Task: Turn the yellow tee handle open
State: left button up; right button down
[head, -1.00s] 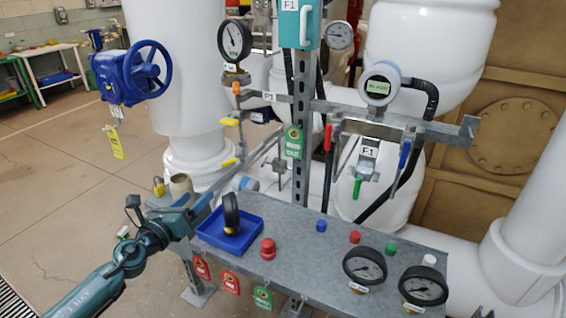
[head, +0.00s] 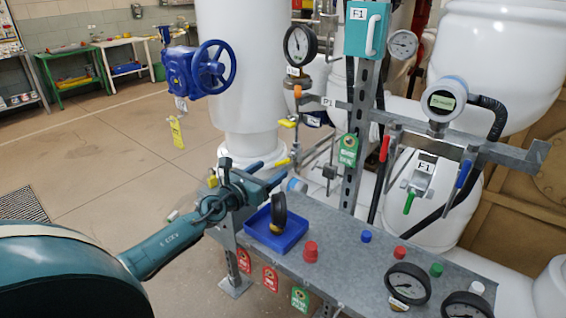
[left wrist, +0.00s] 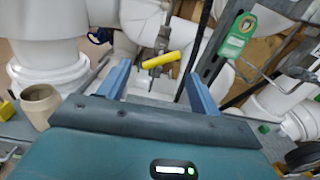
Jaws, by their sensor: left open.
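My left gripper (head: 267,173) is open and empty, just above the left end of the grey bench. In the left wrist view a yellow handle (left wrist: 161,60) on a metal valve lies crosswise beyond the two blue fingertips (left wrist: 157,75), apparently apart from them. In the head view two yellow handles show on the thin pipework behind the gripper, an upper one (head: 287,123) and a lower one (head: 283,162). I cannot tell which of them the wrist view shows. My right gripper is not in view.
The grey bench (head: 345,268) carries a blue tray (head: 262,240) holding a gauge, several coloured caps and two loose gauges. A grey upright (head: 357,165) with a green tag (head: 348,150) stands right of the pipework. A blue handwheel (head: 214,67) is at left.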

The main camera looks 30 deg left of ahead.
aim_at(281, 164)
pick_arm(q)
jog(key=shift+w+d+b, duration=0.15)
jog(key=shift+w+b, duration=0.2)
jog(key=shift+w, duration=1.2)
jog(key=shift+w+d+b, duration=0.15)
jog(key=shift+w+b, duration=0.15)
jog(key=shift+w, duration=1.25)
jog(key=shift+c, duration=0.3)
grip_shut()
